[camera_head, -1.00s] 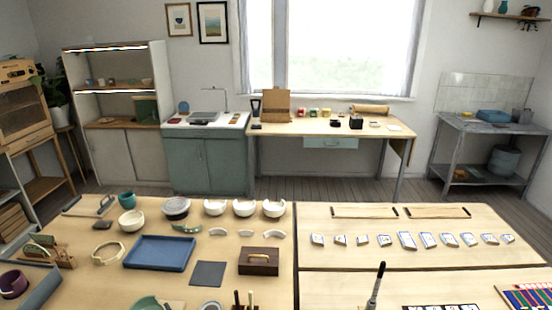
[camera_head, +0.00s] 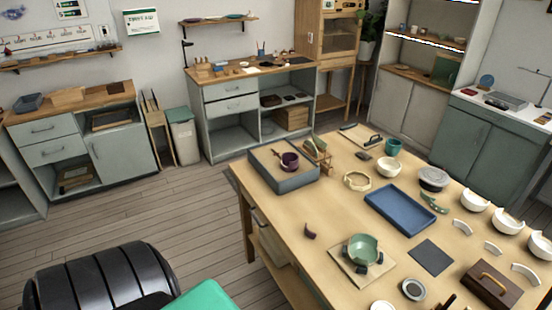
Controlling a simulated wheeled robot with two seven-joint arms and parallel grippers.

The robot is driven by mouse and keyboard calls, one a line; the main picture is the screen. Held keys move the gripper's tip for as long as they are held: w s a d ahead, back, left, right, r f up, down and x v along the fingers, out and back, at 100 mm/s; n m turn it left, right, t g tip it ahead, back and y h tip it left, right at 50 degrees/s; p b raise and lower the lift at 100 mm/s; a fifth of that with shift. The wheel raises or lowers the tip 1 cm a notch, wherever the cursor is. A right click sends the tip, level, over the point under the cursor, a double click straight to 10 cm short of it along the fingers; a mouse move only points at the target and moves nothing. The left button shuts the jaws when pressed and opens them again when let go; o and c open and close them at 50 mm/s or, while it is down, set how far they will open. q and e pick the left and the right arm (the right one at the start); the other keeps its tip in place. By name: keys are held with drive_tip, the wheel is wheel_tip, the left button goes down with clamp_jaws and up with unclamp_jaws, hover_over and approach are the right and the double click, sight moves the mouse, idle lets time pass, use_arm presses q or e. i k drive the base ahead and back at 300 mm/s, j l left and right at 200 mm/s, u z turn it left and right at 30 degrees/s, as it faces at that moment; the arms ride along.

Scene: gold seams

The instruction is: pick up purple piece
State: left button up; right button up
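A small dark purple piece (camera_head: 310,231) lies on the wooden table (camera_head: 336,206) near its left edge, apart from other things. A purple cup-like piece (camera_head: 289,161) sits in a grey tray (camera_head: 283,181) at the table's far left corner. Neither of my grippers shows in the head view.
A green bowl (camera_head: 362,249) rests on a stand on a board, right of the small purple piece. A blue tray (camera_head: 399,210), a dark square mat (camera_head: 432,257) and white bowls lie further right. The floor (camera_head: 150,222) left of the table is open.

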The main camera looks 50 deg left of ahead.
sight(309, 235)
drive_tip(key=u, duration=1.2)
